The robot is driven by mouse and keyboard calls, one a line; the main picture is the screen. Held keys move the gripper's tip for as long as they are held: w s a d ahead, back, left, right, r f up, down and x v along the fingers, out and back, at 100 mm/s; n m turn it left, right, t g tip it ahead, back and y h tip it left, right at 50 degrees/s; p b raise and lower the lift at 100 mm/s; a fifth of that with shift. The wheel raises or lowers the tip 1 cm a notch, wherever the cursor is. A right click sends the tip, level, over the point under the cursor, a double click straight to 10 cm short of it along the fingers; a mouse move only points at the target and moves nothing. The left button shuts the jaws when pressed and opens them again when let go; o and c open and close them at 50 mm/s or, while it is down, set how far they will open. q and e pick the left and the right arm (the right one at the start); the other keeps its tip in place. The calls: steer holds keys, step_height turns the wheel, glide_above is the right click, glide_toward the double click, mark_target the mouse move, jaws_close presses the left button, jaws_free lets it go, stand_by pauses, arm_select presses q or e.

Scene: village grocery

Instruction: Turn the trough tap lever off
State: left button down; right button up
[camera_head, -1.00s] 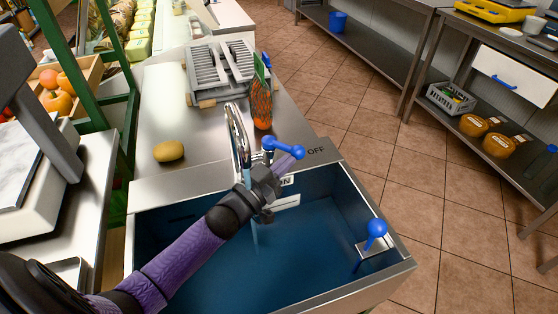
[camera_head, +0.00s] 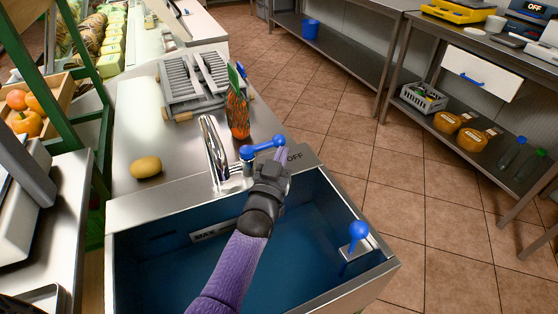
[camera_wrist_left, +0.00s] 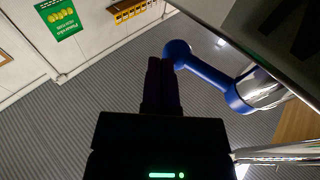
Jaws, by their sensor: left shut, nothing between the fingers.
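The trough tap (camera_head: 214,150) is a curved chrome spout on the back rim of the blue-lined trough (camera_head: 150,206). Its blue lever (camera_head: 262,146) points right and slightly up in the head view, its ball end behind the OFF mark (camera_head: 294,156). My left gripper (camera_head: 280,149) is shut and empty, its purple fingers reaching over the rim beside the lever's ball end. In the left wrist view, the shut fingers (camera_wrist_left: 162,72) are at the ball end of the lever (camera_wrist_left: 205,70); I cannot tell whether they touch. The ON mark and any water stream are hidden.
A second blue-knobbed lever (camera_head: 358,231) stands on the trough's right side. Tiled floor (camera_head: 330,125) lies open to the right.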

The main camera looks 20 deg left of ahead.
arm_select(q)
steer(key=shift+w, duration=0.3)
arm_select(e)
steer(key=shift+d+f, duration=0.1)
steer(key=shift+d, duration=0.1)
arm_select(q)
steer(key=shift+a, duration=0.1)
steer(key=shift+r, duration=0.15)
arm_select(e)
steer(key=shift+w+a, duration=0.1)
steer(key=shift+a, duration=0.1)
arm_select(q)
steer(key=p+v, duration=0.3)
steer(key=v, duration=0.7)
arm_select(e)
steer(key=r, duration=0.2)
steer(key=w+a+r, duration=0.1)
steer(key=shift+w+f, duration=0.1)
steer(key=shift+w, duration=0.05)
